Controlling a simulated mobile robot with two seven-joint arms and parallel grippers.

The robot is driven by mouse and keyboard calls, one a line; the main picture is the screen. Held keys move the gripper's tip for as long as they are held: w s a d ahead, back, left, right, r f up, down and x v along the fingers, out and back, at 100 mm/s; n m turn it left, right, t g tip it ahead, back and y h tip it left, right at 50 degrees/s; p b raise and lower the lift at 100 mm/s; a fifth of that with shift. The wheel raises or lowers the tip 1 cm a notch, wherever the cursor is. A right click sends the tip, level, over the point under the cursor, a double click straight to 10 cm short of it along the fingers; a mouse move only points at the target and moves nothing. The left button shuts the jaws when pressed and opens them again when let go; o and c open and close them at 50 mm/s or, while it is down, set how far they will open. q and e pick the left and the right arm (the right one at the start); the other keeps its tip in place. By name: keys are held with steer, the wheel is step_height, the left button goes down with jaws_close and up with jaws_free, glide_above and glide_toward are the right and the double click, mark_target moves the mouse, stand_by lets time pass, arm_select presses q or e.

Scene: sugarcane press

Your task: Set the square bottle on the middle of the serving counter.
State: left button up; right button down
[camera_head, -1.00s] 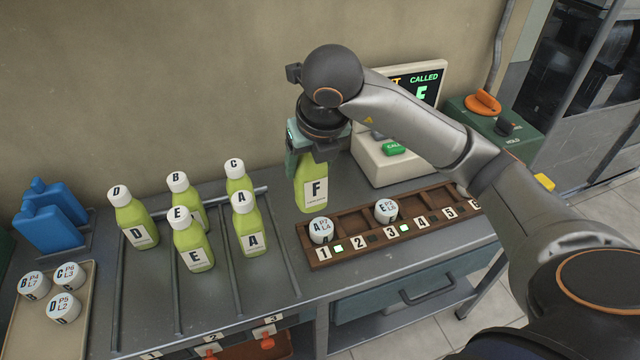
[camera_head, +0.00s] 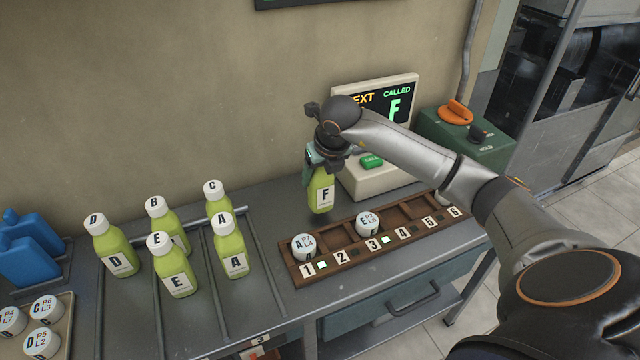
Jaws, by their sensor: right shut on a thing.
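The square bottle labelled F (camera_head: 321,193) is green and upright, just behind the wooden numbered rack (camera_head: 291,270). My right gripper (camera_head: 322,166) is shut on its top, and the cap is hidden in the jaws. I cannot tell whether its base touches the counter. The grey metal counter (camera_head: 262,205) runs along the wall beneath it. My left gripper is not in view.
Several green bottles, such as bottle A (camera_head: 230,248), stand between rails on the left. White pucks sit in the rack, such as puck A (camera_head: 303,247). A display (camera_head: 377,107) shows F called. A green box (camera_head: 466,140) stands at the right.

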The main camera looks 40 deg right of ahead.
mark_target(320, 185)
steer(key=shift+f, duration=1.4)
steer(key=shift+f, duration=0.1)
steer(key=shift+c, duration=0.2)
jaws_free()
steer(key=v, duration=1.2)
